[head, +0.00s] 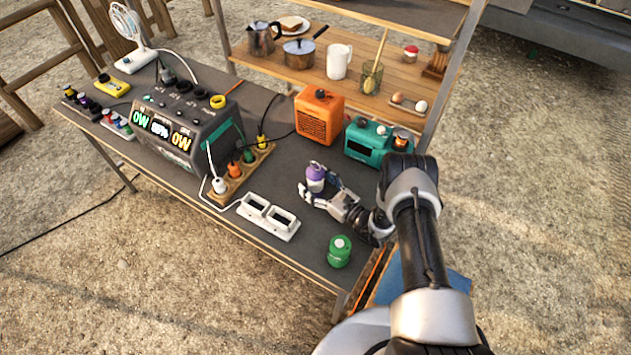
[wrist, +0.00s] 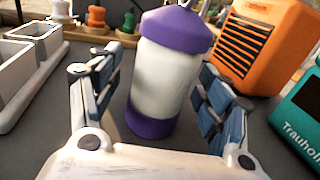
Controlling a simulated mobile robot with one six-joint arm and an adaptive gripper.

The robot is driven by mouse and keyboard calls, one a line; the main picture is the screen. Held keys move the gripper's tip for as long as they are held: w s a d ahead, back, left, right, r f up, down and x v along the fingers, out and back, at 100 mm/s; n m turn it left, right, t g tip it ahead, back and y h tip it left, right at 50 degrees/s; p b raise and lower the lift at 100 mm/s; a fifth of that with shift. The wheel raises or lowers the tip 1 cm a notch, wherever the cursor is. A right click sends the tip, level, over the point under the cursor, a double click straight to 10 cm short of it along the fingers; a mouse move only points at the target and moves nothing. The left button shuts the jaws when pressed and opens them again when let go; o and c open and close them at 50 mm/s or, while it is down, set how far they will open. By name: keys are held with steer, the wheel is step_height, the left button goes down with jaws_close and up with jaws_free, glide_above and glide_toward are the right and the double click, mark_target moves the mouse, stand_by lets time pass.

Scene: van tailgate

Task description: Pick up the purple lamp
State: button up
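The purple lamp (wrist: 166,72) has a purple cap and base with a pale white middle and a wire loop on top. It stands upright on the dark table top. In the head view the lamp (head: 316,176) is near the middle of the table, partly hidden by my gripper (head: 314,194). In the wrist view my gripper (wrist: 160,108) is open, with one finger on each side of the lamp. A gap shows on the left side, and a narrower gap shows on the right.
An orange heater (head: 319,117) and a teal device (head: 368,142) stand behind the lamp. A white double holder (head: 268,217) is to the left. A green lamp (head: 339,251) stands near the front edge. A power station (head: 188,125) and plug strip (head: 236,172) are farther left.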

steer(key=c, duration=1.3)
steer(key=shift+r, duration=0.1)
